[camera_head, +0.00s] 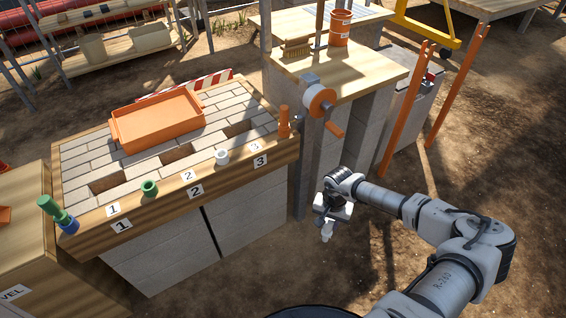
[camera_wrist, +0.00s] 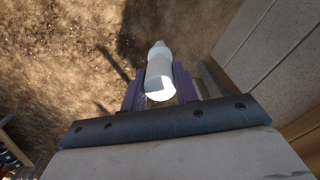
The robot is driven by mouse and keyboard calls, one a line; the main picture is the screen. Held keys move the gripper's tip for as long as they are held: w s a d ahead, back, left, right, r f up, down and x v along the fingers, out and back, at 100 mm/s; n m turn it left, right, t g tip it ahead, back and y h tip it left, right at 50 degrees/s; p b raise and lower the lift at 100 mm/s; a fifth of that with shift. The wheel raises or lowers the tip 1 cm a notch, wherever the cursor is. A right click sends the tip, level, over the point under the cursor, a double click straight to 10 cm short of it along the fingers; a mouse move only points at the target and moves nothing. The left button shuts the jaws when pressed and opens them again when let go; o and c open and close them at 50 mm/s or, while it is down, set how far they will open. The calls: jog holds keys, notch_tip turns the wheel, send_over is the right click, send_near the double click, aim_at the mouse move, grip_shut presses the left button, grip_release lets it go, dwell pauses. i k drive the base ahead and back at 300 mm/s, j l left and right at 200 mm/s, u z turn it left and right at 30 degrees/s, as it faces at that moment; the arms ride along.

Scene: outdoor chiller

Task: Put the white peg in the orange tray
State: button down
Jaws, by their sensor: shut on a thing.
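The white peg (camera_wrist: 160,75) is between the fingers of my gripper (camera_wrist: 160,90) in the wrist view, and the gripper is shut on it. In the head view my gripper (camera_head: 329,222) hangs low over the dirt, right of the brick-topped bench, with the white peg (camera_head: 327,232) pointing down below it. The orange tray (camera_head: 157,145) lies on the bench's brick top at the back left, well apart from my gripper. Its visible inside looks empty.
The bench front edge (camera_head: 190,191) carries a green ring (camera_head: 149,188), a white ring (camera_head: 221,157), an orange peg (camera_head: 284,121) and a green peg (camera_head: 56,212) in a blue ring. A crank wheel (camera_head: 321,101) stands between bench and wooden table (camera_head: 365,75). Brick-top holes are open.

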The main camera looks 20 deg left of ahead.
aim_at(173, 111)
jog(key=i+l+u, duration=0.1)
jog(key=u, duration=0.65)
